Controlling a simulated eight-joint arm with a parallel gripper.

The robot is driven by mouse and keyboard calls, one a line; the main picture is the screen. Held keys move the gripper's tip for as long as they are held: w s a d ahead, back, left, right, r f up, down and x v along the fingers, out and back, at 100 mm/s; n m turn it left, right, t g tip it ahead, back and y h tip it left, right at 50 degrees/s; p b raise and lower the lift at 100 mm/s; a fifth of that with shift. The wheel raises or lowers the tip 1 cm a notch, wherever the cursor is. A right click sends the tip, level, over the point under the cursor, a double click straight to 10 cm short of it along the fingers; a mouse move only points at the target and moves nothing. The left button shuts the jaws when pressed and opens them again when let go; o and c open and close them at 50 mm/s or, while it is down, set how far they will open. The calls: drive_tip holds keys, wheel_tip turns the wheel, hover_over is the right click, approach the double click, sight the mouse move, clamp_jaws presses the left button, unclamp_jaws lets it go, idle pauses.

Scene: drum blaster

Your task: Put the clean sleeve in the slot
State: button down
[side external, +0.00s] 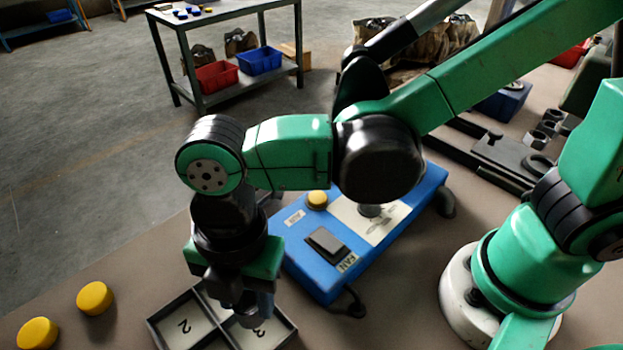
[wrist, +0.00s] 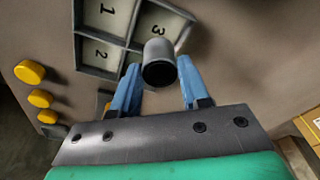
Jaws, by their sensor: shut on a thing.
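My gripper (wrist: 159,68) has its blue fingers shut on a grey cylindrical sleeve (wrist: 158,50), whose dark open end faces the wrist camera. The sleeve looks plain grey; I see no marks on it. A dark-rimmed tray (wrist: 78,48) has compartments numbered 1, 2 and 3; a further one is partly hidden by the fingers. In the wrist view the sleeve overlaps the tray's right edge near number 3. In the side view my gripper (side external: 240,298) points down over the tray (side external: 165,335), and covers part of it. I cannot tell whether the sleeve touches the tray.
A blue box (side external: 310,270) with a dark pedal, a yellow button and a FAN label stands behind the tray. Yellow discs (side external: 95,298) lie left of the tray. A cardboard box (wrist: 308,125) shows at the right in the wrist view. The bench between discs and tray is clear.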

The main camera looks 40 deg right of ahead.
sight(253, 316)
drive_tip(key=shift+f, duration=2.6)
drive_tip(key=shift+c, duration=2.1)
unclamp_jaws()
drive_tip(key=shift+f, duration=0.1)
drive_tip(key=r, duration=0.7)
drive_tip(key=d+r, duration=0.1)
drive_tip(key=r, duration=0.3)
drive_tip(key=shift+w+d+r, duration=0.1)
drive_tip(key=shift+w+r, duration=0.25)
drive_tip(key=w+d+m+t, duration=0.2)
drive_tip(key=d+m+t, duration=0.2)
drive_tip(key=d+m, duration=0.7)
drive_tip(key=w+d+m+t+h, duration=0.1)
drive_tip(key=w+d+m+t, duration=0.2)
drive_tip(key=d+m, duration=0.9)
drive_tip(key=shift+w+d+f+m+t, duration=0.15)
drive_tip(key=shift+w+f+m+t, duration=0.25)
drive_tip(key=shift+m, duration=0.5)
